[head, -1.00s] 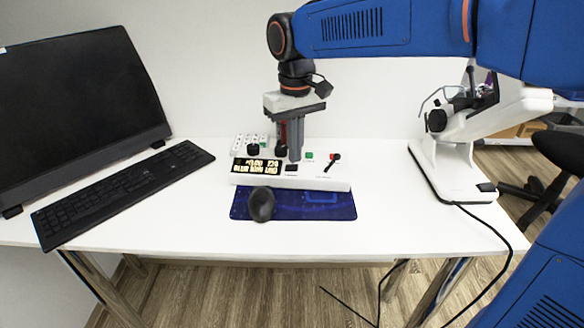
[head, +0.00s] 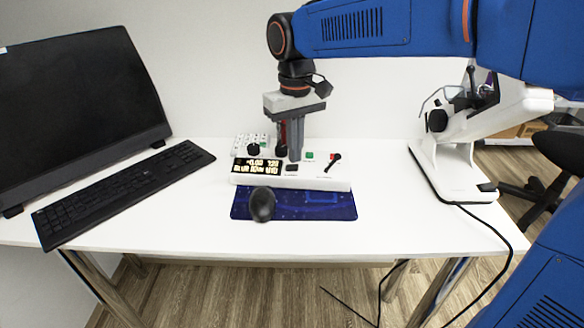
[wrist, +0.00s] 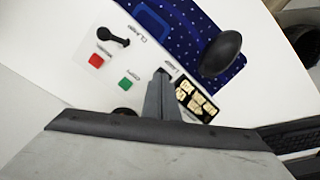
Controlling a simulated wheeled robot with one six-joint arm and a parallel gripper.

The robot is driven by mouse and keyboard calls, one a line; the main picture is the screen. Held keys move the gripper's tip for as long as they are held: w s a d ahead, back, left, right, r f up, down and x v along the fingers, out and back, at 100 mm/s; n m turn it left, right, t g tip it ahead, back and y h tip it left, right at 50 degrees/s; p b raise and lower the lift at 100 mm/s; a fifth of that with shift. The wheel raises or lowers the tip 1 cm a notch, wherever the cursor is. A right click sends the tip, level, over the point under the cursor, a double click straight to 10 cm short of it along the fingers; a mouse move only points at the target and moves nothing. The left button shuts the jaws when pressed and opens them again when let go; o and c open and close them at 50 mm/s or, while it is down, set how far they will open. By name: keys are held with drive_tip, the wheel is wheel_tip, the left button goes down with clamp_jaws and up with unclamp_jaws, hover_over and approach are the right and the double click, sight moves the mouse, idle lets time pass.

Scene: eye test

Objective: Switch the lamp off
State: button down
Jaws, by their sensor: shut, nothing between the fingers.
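A white control panel (head: 240,181) stands on the table, with a lit display (head: 257,167), a small black switch (head: 292,168), a green button (head: 309,155) and a black lever (head: 332,162). No lamp can be clearly made out. My gripper (head: 295,159) points down over the panel, shut and empty, with its tips just behind the black switch. In the wrist view my fingertips (wrist: 162,72) are beside the display (wrist: 197,100), and partly cover the switch area. I cannot tell whether they touch. The green button (wrist: 125,83), red button (wrist: 96,60) and lever (wrist: 113,37) also show there.
A black mouse (head: 262,204) rests on a blue mat (head: 310,212) in front of the panel. A keyboard (head: 125,193) and monitor (head: 75,100) are at left, a white microscope-like device (head: 445,165) at right. A white socket strip (head: 240,144) lies behind the panel.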

sight(295, 167)
drive_tip(key=shift+f, duration=0.9)
idle(1.0)
drive_tip(key=shift+r, duration=0.15)
wheel_tip(295, 167, up, 7)
idle(0.9)
idle(0.3)
